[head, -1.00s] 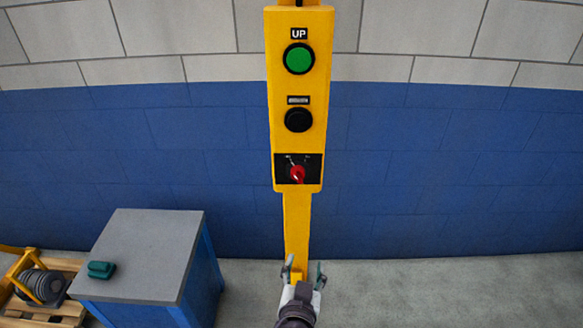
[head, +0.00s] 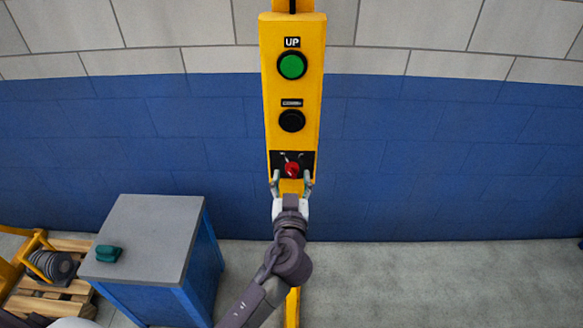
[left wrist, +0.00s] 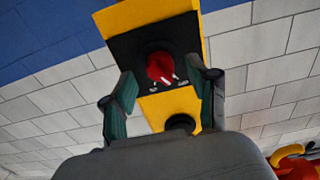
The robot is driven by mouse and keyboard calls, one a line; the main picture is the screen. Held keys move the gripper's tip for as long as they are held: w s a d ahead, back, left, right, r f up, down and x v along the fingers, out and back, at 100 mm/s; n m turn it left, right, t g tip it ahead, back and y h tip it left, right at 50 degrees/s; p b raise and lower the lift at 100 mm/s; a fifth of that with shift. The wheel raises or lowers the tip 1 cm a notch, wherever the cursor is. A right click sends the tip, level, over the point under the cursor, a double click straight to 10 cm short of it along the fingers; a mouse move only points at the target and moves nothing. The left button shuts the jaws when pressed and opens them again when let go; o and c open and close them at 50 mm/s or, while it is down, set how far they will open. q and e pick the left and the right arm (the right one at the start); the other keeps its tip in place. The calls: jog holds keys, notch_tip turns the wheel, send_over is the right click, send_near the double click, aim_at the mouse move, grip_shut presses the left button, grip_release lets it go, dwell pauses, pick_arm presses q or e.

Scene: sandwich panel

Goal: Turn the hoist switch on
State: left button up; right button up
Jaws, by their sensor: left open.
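The red hoist switch (head: 292,170) sits on a black plate low on the yellow control panel (head: 268,110). It also shows in the left wrist view (left wrist: 161,68), between the fingers. My left gripper (head: 292,178) is open just below the switch in the head view, one finger on each side of the panel's lower end. In the left wrist view the left gripper (left wrist: 165,88) has its two fingers apart, flanking the switch plate. I cannot tell whether they touch it. Above the switch are a black button (head: 291,121) and a green button (head: 292,66) labelled UP. My right gripper is not in view.
A grey-topped blue cabinet (head: 150,225) with a small teal object (head: 108,254) stands at the lower left. Beside it a wooden pallet (head: 45,303) carries a coiled grey item (head: 50,264). The floor to the right is clear. A blue and white block wall is behind.

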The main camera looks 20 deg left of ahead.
pick_arm(q)
jog(key=shift+x, duration=0.85)
jog(key=shift+c, duration=0.3)
grip_shut()
